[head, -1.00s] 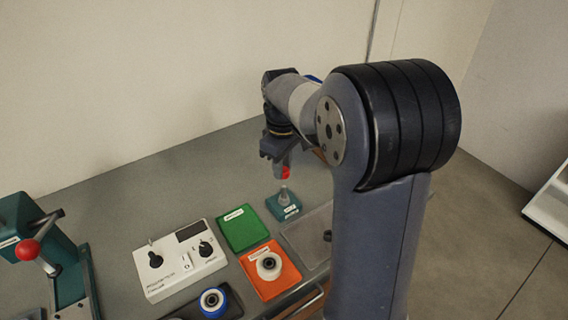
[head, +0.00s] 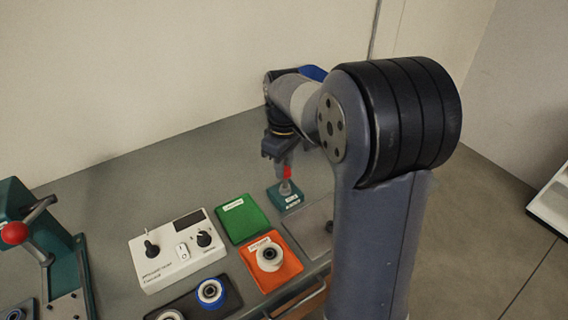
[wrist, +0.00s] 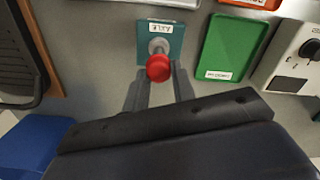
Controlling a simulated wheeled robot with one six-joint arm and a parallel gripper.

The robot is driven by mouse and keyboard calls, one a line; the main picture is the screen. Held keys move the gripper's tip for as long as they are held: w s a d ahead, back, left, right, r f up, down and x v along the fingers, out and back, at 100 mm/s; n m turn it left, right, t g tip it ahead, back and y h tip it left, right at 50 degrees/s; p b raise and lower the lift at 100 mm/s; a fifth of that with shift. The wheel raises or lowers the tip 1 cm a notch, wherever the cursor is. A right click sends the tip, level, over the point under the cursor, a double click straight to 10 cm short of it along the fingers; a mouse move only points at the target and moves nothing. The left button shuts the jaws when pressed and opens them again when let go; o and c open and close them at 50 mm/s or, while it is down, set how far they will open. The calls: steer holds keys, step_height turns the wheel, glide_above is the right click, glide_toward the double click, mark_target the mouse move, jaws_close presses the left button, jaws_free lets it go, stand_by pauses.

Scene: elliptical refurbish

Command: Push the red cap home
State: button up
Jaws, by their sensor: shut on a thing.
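The red cap (head: 287,172) is between the fingertips of my gripper (head: 285,160), which is shut on it. In the wrist view the red cap (wrist: 159,68) is in front of the fingertips, in line with the grey post of the teal block labelled AXLE (wrist: 172,33). In the head view the cap is just above or at the top of the post (head: 285,188) on the teal block (head: 291,204). I cannot tell whether they touch.
A green tray (head: 240,222) and an orange tray (head: 287,262) holding a white ring lie beside the block. A white control box (head: 176,252), a dark tray with a blue ring (head: 211,292) and a teal press with a red-knobbed lever (head: 14,233) stand further left.

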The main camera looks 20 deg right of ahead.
steer(key=shift+f+b, duration=0.35)
steer(key=shift+f, duration=0.25)
stand_by(0.9)
steer(key=o, duration=1)
step_height(320, 180, up, 11)
steer(key=shift+f, duration=0.1)
steer(key=shift+f, duration=0.1)
step_height(320, 180, down, 11)
steer(key=shift+r, duration=0.5)
